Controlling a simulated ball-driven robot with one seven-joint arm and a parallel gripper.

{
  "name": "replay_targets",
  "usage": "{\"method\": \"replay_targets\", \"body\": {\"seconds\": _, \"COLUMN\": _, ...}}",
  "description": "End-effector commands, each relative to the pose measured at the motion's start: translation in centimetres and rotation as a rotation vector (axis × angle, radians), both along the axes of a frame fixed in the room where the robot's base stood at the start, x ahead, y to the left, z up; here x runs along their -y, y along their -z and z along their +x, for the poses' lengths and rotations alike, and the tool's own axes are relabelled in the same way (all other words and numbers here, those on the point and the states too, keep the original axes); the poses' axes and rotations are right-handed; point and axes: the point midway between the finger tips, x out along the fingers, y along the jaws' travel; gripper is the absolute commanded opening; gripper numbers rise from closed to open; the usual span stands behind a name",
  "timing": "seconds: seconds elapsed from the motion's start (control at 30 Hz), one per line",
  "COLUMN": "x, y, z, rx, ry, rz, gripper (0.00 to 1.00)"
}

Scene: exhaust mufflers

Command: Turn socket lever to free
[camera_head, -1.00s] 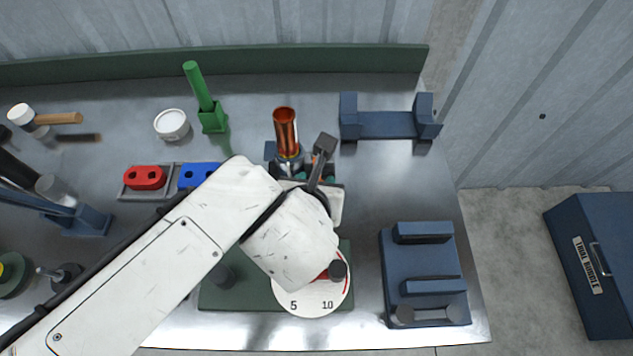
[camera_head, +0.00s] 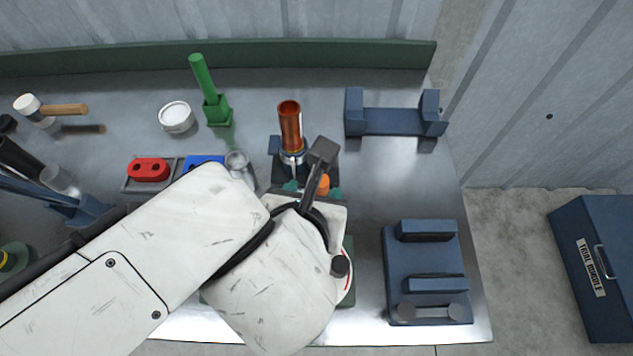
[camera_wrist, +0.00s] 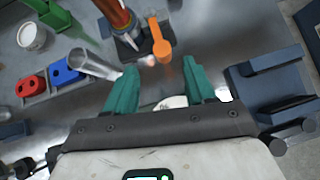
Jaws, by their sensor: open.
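The orange socket lever (camera_wrist: 158,42) shows in the wrist view, pointing from the dark socket base (camera_wrist: 127,45) toward my gripper. In the head view only a small part of the lever (camera_head: 323,184) shows beside my wrist. A copper-coloured tube (camera_head: 290,125) stands upright in the socket, with a metal collar (camera_head: 293,158) at its foot. My gripper (camera_wrist: 161,72) is open, its two teal fingers apart and nothing between them. The lever's rounded end lies just beyond the fingertips, roughly between them in the picture; I cannot tell the height gap. My arm hides much of the gripper in the head view.
A clear or grey cylinder (camera_wrist: 95,63) is left of the fingers. A tray with red (camera_head: 149,169) and blue (camera_wrist: 66,71) blocks and a green post (camera_head: 207,90) are further left. Blue stands (camera_head: 390,121) (camera_head: 428,258) are on the right. A dial is mostly hidden under my arm.

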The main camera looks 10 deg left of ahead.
Motion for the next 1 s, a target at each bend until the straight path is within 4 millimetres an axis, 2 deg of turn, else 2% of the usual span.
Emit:
{"method": "replay_targets", "body": {"seconds": 0.1, "x": 0.0, "y": -1.1, "z": -1.0, "rx": 0.001, "ry": -0.001, "rz": 0.002, "gripper": 0.55}}
{"method": "replay_targets", "body": {"seconds": 0.3, "x": 0.1, "y": -1.7, "z": -1.7, "rx": 0.0, "ry": -0.001, "rz": -0.001, "gripper": 0.55}}
{"method": "replay_targets", "body": {"seconds": 1.0, "x": 0.1, "y": -1.8, "z": -1.7, "rx": 0.001, "ry": -0.001, "rz": -0.001, "gripper": 0.55}}
